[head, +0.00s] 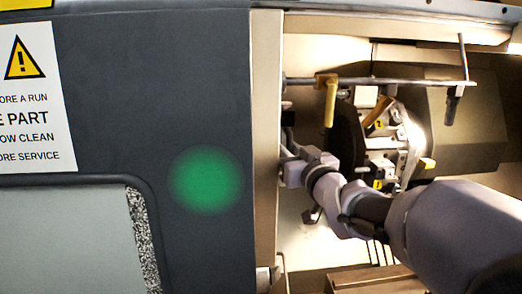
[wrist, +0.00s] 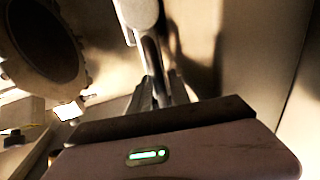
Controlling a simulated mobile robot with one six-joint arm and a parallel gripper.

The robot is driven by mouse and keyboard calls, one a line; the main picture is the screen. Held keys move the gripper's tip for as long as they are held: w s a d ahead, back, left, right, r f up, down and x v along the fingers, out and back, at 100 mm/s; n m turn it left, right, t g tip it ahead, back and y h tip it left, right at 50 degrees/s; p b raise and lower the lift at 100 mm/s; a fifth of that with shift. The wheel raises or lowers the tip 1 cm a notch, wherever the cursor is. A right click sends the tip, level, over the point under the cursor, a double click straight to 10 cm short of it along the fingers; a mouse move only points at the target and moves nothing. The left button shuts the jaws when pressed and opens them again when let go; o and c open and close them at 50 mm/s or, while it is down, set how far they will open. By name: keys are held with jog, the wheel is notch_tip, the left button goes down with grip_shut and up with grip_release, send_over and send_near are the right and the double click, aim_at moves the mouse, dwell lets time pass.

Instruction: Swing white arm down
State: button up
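The white arm (wrist: 138,14) comes down from the top of the wrist view, pale and rounded, with a darker, narrower lower part. My gripper (wrist: 160,85) has its two dark fingers close on either side of that lower part, with no clear gap showing, and looks shut on it. In the head view my gripper (head: 291,165) is at the left side of the machine opening, beside the pale door post. I cannot make out the white arm clearly there.
A dark round chuck (head: 346,135) is right of my gripper; its toothed ring (wrist: 45,45) fills the wrist view's upper left. A horizontal rail (head: 400,82) with a yellow handle (head: 330,103) crosses above. The grey door (head: 150,95) is at left. A pale wall (wrist: 265,60) stands close at right.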

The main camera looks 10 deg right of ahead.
grip_shut()
dwell(1.4)
